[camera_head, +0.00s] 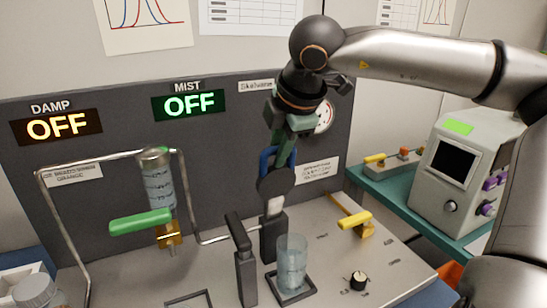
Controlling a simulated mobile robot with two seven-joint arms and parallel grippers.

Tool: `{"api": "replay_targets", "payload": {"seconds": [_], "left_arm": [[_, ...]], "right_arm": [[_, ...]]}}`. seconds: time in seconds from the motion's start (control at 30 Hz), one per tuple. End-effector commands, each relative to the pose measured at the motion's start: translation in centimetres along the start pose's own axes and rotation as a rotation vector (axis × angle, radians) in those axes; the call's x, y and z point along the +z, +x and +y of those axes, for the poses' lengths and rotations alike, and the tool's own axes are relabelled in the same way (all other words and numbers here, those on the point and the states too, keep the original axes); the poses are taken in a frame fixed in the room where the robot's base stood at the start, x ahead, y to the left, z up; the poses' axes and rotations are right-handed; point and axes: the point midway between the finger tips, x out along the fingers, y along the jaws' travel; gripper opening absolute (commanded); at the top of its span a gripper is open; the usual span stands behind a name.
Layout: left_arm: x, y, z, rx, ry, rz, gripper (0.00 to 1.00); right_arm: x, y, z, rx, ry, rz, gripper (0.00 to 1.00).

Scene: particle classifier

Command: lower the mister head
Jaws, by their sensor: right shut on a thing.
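What looks like the mister head (277,183), a dark round disc with a blue loop handle (266,160), is near the middle of the view, above a black upright post (273,238). My right gripper (284,150) comes down from above and is shut on the blue handle. Its fingertips are partly hidden against the handle. A clear beaker (291,262) stands on a small square black-rimmed tray, in front of and a little right of the post. The MIST sign (189,105) reads OFF. My left gripper is not in view.
A green-handled valve (141,221) and a glass cylinder (158,183) stand left. A black upright lever (242,262) is close in front of the post. A yellow handle (355,220) and a black knob (358,281) are right. A grey instrument (459,170) stands on the teal bench.

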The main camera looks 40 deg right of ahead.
Motion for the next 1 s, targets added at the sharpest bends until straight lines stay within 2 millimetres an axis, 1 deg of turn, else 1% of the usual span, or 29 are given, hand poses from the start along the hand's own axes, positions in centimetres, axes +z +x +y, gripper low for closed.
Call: {"api": "replay_targets", "payload": {"seconds": [0.03, 0.37, 0.7, 1.0], "left_arm": [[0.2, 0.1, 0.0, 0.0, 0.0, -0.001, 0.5], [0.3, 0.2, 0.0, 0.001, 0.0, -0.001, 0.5], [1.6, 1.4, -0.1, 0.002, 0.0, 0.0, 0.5], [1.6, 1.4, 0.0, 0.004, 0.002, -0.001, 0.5]], "right_arm": [[0.1, 0.3, -0.4, -0.01, -0.002, -0.003, 0.0], [0.1, 0.2, -0.5, -0.009, -0.001, -0.003, 0.0], [0.0, -0.3, -2.4, -0.007, -0.002, -0.002, 0.0], [0.1, -0.6, -2.4, -0.006, -0.001, -0.003, 0.0]]}}
